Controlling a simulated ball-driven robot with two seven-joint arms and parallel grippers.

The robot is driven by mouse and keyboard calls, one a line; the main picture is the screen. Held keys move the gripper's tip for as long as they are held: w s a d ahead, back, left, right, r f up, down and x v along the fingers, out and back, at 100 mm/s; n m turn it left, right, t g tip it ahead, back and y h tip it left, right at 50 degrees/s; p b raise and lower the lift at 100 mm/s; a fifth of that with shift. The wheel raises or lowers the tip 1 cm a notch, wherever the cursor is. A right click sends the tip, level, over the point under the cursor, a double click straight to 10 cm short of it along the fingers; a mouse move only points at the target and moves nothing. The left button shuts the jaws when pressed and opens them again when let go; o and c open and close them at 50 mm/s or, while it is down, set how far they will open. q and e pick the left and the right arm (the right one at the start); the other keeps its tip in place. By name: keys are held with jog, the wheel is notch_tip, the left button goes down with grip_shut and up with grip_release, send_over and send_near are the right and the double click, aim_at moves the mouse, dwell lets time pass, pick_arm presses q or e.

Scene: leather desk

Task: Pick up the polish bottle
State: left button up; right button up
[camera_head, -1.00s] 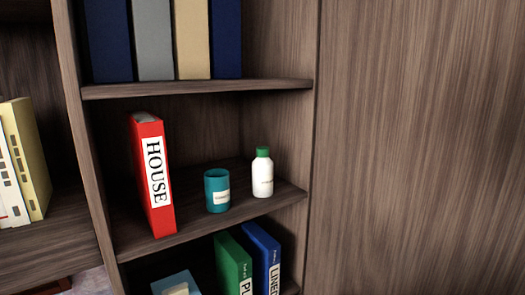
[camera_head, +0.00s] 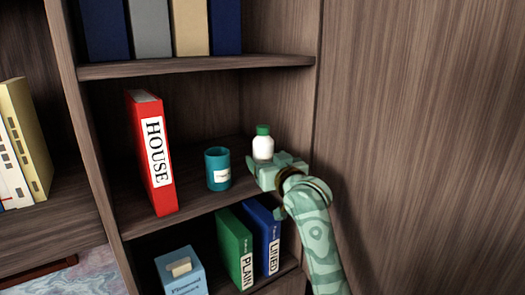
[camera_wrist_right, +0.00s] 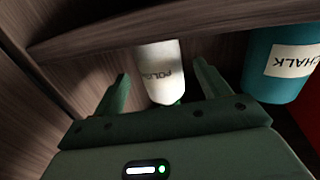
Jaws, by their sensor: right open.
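The polish bottle (camera_head: 263,148) is white with a green cap and stands upright on the middle shelf, near its right side wall. In the right wrist view, which shows the scene upside down, the polish bottle (camera_wrist_right: 160,78) appears between the two fingers. My right gripper (camera_head: 270,166) is at the bottle, hiding its lower part in the head view. In the wrist view my right gripper (camera_wrist_right: 162,68) is open, with a gap visible on each side of the bottle. My left gripper is not in view.
A teal chalk cup (camera_head: 218,178) stands close left of the bottle; it also shows in the wrist view (camera_wrist_right: 272,75). A red HOUSE binder (camera_head: 160,185) stands further left. The shelf above (camera_head: 200,66) and the right side wall bound the compartment. Binders and a blue box (camera_head: 180,275) are below.

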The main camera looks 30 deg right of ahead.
aim_at(261, 150)
jog(key=w, duration=0.2)
jog(key=w+p, duration=0.2)
jog(key=w, duration=0.1)
jog(key=shift+w+d+r, duration=0.2)
jog(key=shift+w+r, duration=0.15)
jog(key=shift+w+f, duration=0.1)
jog(key=shift+w, duration=0.1)
jog(key=shift+s, duration=0.1)
jog(key=shift+s, duration=0.1)
jog(key=c, duration=1.2)
